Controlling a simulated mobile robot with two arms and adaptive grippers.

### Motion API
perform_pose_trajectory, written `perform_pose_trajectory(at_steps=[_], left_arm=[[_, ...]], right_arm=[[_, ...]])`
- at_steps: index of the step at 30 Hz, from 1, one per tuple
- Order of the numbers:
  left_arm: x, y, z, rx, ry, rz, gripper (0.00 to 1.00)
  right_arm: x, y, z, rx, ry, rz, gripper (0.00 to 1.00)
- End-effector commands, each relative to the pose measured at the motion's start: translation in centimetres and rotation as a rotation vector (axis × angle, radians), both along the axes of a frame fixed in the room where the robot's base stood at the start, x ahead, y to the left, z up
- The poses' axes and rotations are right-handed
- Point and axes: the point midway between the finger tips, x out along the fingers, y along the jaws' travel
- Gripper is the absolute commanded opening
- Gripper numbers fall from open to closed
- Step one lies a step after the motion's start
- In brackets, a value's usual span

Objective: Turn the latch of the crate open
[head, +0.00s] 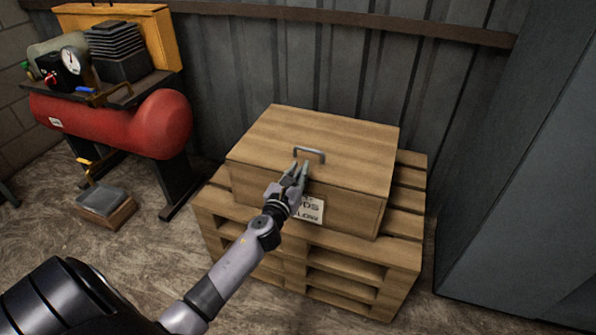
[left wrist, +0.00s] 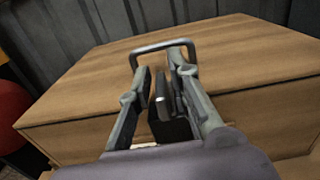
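The wooden crate (head: 345,140) has a closed lid with a metal handle (head: 310,152) near its front edge. In the left wrist view the handle (left wrist: 165,46) stands just beyond my fingertips. My left gripper (head: 297,172) is at the crate's upper front. In the left wrist view my left gripper (left wrist: 163,78) is open, with its fingers on either side of a dark latch (left wrist: 162,100) with a shiny part. Narrow gaps show between latch and fingers; I cannot tell whether either finger touches it. In the head view my gripper hides the latch. My right gripper is not in view.
The crate rests on stacked wooden pallets (head: 405,250) by a corrugated metal wall (head: 340,60). A white label (head: 312,210) is on its front. A red compressor (head: 160,125) stands at the left, a grey cabinet (head: 520,190) at the right. Floor is clear before the pallets.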

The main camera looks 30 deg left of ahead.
Motion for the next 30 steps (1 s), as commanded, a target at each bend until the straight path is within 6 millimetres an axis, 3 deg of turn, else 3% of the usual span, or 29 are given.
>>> perform_pose_trajectory(at_steps=[7,23,30], left_arm=[[-0.02,0.01,0.00,0.000,0.000,0.000,0.00],[-0.02,-0.04,-0.04,-0.001,0.000,0.019,0.00],[0.03,-0.15,-0.07,-0.004,-0.001,0.127,0.00]], right_arm=[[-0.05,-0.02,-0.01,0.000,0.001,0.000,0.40],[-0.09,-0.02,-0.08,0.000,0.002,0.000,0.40],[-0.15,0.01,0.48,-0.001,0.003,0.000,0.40]])
